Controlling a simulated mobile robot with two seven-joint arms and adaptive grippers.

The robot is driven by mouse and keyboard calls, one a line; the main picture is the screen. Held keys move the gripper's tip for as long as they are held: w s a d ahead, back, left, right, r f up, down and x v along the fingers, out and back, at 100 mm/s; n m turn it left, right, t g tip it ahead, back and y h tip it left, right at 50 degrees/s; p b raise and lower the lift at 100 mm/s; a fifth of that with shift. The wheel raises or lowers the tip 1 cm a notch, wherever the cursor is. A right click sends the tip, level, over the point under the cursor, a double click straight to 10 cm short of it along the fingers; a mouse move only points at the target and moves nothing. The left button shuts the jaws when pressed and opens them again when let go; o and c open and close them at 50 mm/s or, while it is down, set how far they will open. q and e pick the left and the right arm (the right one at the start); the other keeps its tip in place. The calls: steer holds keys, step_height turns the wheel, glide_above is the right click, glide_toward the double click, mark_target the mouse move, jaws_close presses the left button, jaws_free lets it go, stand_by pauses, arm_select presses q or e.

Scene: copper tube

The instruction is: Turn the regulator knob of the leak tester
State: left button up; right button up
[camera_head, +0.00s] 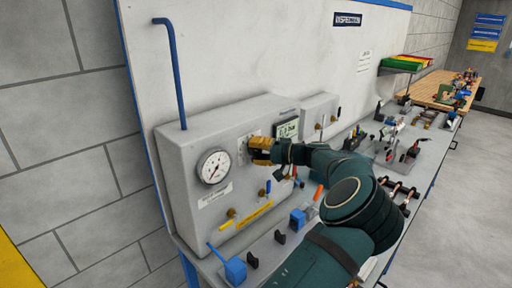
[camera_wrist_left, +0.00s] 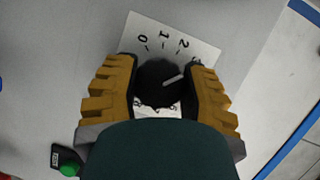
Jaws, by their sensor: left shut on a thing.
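The leak tester (camera_head: 182,160) is a grey box on the bench against the white panel. Its regulator knob (camera_wrist_left: 158,84) is black and round with a white pointer line, in front of a white scale plate (camera_wrist_left: 168,38) marked 0, 1, 2. My left gripper (camera_head: 257,150) has yellow fingers at the tester's front face; in the wrist view its fingers (camera_wrist_left: 162,84) are shut on the knob from both sides. The pointer slants toward the upper right, on the side of the 2. In the head view the gripper hides the knob. My right gripper is not in view.
A round gauge (camera_head: 214,167) and a small display (camera_head: 287,129) are on the tester's front. Blue- and yellow-handled valves (camera_head: 230,212) sit below the gripper. Blue clamps (camera_head: 235,269) stand on the bench in front. Copper parts and fixtures (camera_head: 400,145) fill the bench further right.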

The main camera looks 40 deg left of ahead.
arm_select(q)
steer(key=shift+m, duration=0.4)
steer(key=o, duration=1.2)
steer(key=shift+s+a, duration=0.1)
steer(key=v, duration=1.2)
steer(key=shift+f, duration=0.25)
